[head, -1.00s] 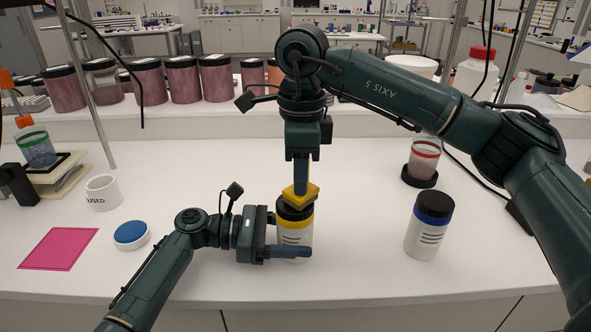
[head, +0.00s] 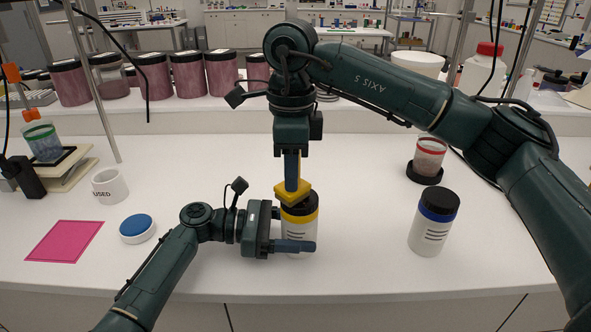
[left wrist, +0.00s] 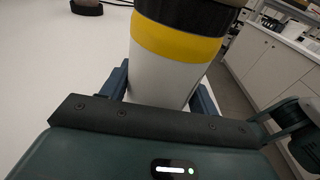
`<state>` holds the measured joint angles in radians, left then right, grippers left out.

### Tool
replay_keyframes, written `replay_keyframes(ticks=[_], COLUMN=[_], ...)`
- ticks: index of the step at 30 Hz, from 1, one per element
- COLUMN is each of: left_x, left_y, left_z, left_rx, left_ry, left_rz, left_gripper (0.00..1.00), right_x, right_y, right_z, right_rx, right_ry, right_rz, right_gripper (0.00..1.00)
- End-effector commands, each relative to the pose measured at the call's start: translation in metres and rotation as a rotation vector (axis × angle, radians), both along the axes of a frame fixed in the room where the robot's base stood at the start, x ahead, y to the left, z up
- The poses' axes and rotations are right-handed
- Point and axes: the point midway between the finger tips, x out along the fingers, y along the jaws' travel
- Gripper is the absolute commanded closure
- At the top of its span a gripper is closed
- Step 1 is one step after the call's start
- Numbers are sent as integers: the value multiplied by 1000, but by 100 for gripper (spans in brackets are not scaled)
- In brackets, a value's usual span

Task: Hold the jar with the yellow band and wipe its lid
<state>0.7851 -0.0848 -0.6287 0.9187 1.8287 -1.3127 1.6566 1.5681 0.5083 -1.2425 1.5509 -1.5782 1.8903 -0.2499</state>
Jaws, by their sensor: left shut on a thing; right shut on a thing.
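The jar with the yellow band (head: 301,233) stands upright on the bench, white with a black lid (head: 308,207). My left gripper (head: 295,243) is shut around its body below the band; one finger shows in front. In the left wrist view the yellow band (left wrist: 175,42) and the white body lie between the blue fingers. My right gripper (head: 291,176) points down from above, shut on a yellow wiping pad (head: 291,193). The pad is at the left part of the lid and appears to touch it. It hides part of the lid's top.
A blue-banded jar (head: 433,222) stands to the right, with a red-rimmed cup (head: 429,158) behind it. At left are a white USED cup (head: 109,186), a blue-topped round dish (head: 137,228) and a pink mat (head: 65,241). The bench front right of the held jar is clear.

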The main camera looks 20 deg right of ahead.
Motion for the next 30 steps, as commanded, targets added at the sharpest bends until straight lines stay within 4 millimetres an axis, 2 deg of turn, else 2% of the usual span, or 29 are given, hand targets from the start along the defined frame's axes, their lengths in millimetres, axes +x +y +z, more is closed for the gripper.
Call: replay_keyframes(ticks=[1, 16, 30], left_x=[0, 0, 0], left_y=[1, 1, 1], left_z=[-4, -4, -3], left_rx=[8, 7, 7], left_ry=[2, 1, 1], left_rz=[0, 0, 1], left_gripper=[74, 74, 74], right_x=[2, 6, -1], right_y=[-1, -6, -10], right_z=[-2, 3, 42], right_rx=[-2, -2, -1], right_ry=[2, 1, -1], right_rz=[-2, -1, -1], right_gripper=[100, 100, 100])
